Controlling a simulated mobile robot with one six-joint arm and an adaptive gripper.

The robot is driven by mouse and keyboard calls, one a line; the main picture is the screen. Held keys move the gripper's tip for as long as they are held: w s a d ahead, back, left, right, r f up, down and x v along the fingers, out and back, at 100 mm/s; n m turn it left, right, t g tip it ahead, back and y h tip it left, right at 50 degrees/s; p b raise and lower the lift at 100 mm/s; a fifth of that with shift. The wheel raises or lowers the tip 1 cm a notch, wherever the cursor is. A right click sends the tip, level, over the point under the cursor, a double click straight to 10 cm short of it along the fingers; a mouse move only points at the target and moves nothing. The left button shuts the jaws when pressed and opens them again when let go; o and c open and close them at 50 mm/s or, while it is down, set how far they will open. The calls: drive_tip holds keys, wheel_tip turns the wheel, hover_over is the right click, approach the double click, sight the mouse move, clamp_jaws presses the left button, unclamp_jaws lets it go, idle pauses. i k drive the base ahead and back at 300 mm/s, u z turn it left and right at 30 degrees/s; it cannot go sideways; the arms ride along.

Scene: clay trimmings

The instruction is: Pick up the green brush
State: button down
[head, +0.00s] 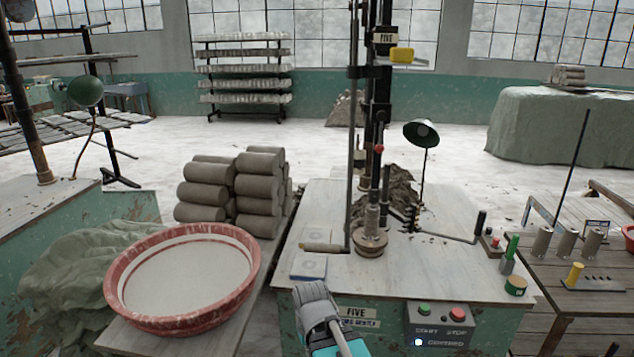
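A green upright handle, which looks like the green brush (513,246), stands at the right edge of the central machine table, with a grey lower part that may be its head or a small holder. A short round green tin or roll (516,286) sits just in front of it. My gripper (318,303), grey with a teal part behind, is at the bottom centre, in front of the machine table's front edge. It is well to the left of the brush and apart from it. Its fingertips do not show clearly, so I cannot tell whether it is open.
The machine table (440,275) carries a tall black press column (377,120), a green lamp (421,132) and a start/stop box (438,322). A red-rimmed basin (118,300) and stacked clay rolls (206,193) stand left. A wooden side table (549,281) with grey cylinders stands right.

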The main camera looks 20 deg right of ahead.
sight(515, 238)
drive_tip(key=z, duration=1.65)
